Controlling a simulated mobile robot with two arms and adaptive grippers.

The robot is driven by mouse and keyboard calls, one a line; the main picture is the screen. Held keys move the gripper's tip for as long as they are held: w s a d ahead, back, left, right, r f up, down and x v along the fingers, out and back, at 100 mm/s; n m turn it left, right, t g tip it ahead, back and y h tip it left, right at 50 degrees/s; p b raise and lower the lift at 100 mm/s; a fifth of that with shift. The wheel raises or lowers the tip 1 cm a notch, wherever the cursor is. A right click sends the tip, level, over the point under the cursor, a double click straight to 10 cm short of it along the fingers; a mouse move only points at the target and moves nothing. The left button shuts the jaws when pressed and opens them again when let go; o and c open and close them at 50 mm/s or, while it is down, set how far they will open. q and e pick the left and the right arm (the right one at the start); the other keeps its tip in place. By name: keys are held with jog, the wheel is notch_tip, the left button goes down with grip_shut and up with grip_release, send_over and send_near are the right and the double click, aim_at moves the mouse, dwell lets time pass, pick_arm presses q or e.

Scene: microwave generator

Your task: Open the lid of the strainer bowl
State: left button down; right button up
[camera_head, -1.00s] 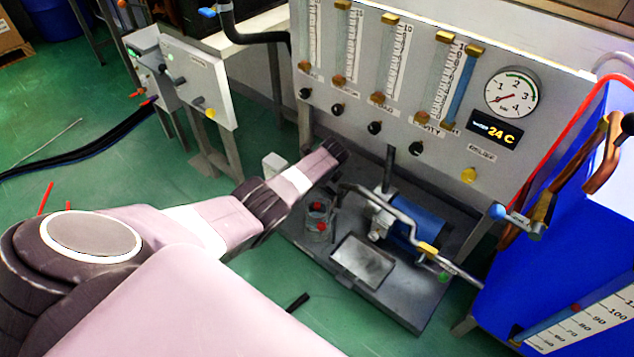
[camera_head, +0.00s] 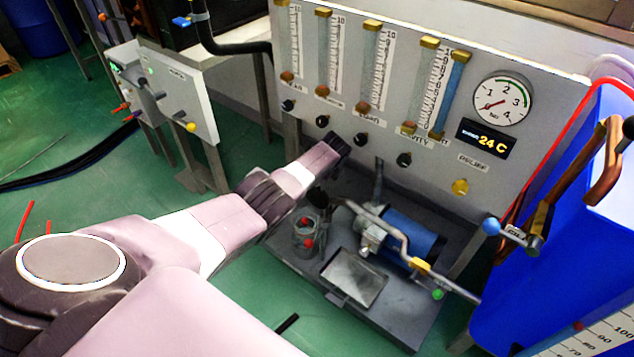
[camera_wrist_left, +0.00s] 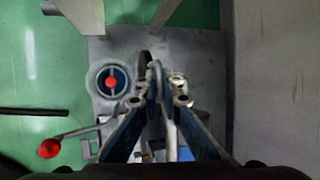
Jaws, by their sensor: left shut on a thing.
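The strainer bowl (camera_head: 303,238) is a small grey cylinder with red knobs, on the dark skid below the panel. In the left wrist view it is a round ring (camera_wrist_left: 100,92) with a blue inside and a red centre. A dark rounded piece (camera_head: 319,197) shows just above it in the head view; I cannot tell if it is the lid. My left gripper (camera_wrist_left: 157,78) is shut with a thin grey curved piece between its fingertips, to the right of the ring. I cannot tell whether this piece is the lid or piping. The fingertips are not clear in the head view. My right gripper is out of view.
A blue pump (camera_head: 412,232) with a bent grey pipe (camera_head: 385,228) stands right of the bowl. A flat grey tray (camera_head: 354,277) lies in front. The panel (camera_head: 375,165) with flow tubes and knobs rises behind. A blue tank (camera_head: 540,265) stands at the right.

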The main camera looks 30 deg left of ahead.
pick_arm(q)
jog(key=shift+w+r, duration=0.1)
jog(key=shift+w, duration=0.1)
jog(key=c, duration=2.1)
grip_release()
jog(key=shift+d, duration=0.1)
jog(key=v, duration=1.2)
